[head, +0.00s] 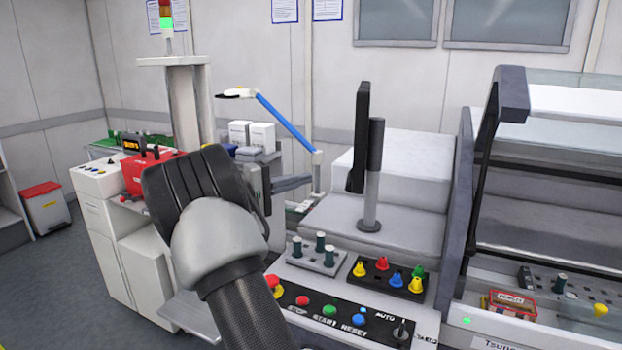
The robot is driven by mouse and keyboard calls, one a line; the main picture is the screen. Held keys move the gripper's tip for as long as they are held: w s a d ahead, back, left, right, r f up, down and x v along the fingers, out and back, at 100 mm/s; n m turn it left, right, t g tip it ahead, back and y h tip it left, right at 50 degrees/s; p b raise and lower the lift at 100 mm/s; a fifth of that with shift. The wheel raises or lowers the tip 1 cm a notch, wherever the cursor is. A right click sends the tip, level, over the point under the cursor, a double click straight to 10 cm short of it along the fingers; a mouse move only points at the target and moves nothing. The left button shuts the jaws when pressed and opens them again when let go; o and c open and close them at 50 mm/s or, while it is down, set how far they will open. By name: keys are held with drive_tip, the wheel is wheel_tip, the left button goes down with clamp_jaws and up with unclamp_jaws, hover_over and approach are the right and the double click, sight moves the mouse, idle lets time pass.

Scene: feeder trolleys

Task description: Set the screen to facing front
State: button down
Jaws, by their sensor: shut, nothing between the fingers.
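The screen (360,138) is a thin dark panel, seen almost edge-on, so its display face does not show. It stands upright on a grey post (371,190) on the light machine top, right of the picture's middle. My gripper (200,185) is at the left of the middle, seen from behind as a dark ribbed body on a light wrist. It is shut and empty, apart from the screen and to its left. Its fingertips are mostly hidden by its own body.
A control panel (340,316) with coloured buttons lies below the screen. Coloured nozzles (387,263) and dark pegs (320,243) stand near the post. A blue rod (285,121) rises behind my gripper. A dark-framed machine cover (484,170) stands at right.

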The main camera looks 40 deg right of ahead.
drive_tip(key=s+d+p, duration=0.1)
drive_tip(key=s+d, duration=0.2)
drive_tip(key=d, duration=0.7)
drive_tip(key=shift+s+d+p, duration=0.15)
drive_tip(key=shift+d+p, duration=0.1)
drive_tip(key=shift+p, duration=0.15)
drive_tip(key=shift+f, duration=0.1)
